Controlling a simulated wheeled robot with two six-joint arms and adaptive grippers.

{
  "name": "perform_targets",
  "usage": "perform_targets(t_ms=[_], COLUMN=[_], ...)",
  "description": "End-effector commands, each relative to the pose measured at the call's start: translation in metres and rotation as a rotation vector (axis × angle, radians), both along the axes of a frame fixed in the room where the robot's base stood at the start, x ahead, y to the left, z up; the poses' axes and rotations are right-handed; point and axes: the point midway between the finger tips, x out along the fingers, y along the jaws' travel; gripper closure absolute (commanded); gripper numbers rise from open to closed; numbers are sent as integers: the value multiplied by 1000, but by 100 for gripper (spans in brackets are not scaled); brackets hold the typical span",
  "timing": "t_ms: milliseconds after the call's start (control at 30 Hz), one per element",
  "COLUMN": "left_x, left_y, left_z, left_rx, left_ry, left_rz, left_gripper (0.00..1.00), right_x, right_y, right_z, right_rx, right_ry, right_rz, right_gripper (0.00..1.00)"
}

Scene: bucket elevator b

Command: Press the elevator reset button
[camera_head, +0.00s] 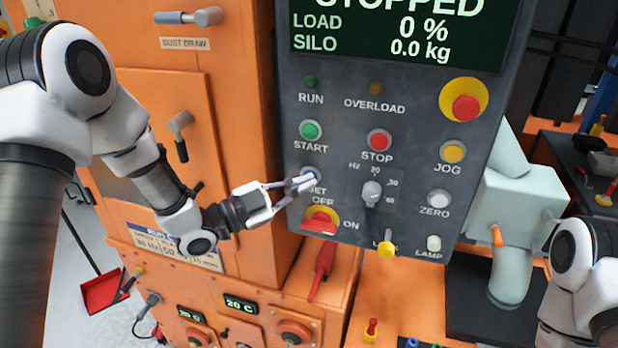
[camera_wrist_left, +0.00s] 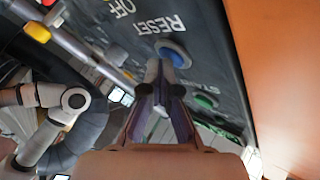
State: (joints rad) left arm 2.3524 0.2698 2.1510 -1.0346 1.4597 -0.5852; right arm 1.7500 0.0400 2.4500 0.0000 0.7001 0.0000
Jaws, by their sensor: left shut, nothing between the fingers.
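The blue reset button (camera_head: 311,173) sits on the grey control panel (camera_head: 330,262), below the green START button (camera_head: 310,130). My left gripper (camera_head: 304,183) is shut and empty, with its fingertips at the lower edge of the blue button and over part of the RESET label. In the left wrist view the blue button (camera_wrist_left: 174,54) shows just beyond and to the right of the fingertips of my left gripper (camera_wrist_left: 160,72). I cannot tell whether they touch it. My right arm shows at the lower right, but its gripper is out of view.
Below the reset button is a red OFF/ON switch (camera_head: 321,222) on yellow. A grey rotary knob (camera_head: 371,193) and the red STOP button (camera_head: 379,140) are to the right. The display (camera_head: 400,30) reads STOPPED. An orange cabinet (camera_head: 235,90) stands close on the left.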

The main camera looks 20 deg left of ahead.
Motion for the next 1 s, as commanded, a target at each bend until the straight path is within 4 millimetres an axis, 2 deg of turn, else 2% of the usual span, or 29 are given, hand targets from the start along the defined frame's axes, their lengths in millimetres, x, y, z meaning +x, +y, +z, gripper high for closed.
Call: perform_targets(t_ms=[233, 533, 833, 1000], left_x=[-1, -16, -17, -30], left_y=[0, 1, 1, 2], left_z=[0, -1, 0, -1], left_rx=[-1, -1, -1, -2], left_ry=[0, 1, 0, 1], left_rz=[1, 2, 1, 2], left_gripper=[100, 100, 100, 100], right_x=[0, 0, 0, 0], right_y=[0, 0, 0, 0], right_z=[-1, -5, -5, -8], right_rx=[0, 0, 0, 0], right_ry=[0, 0, 0, 0], right_rz=[0, 0, 0, 0], right_gripper=[51, 51, 51, 51])
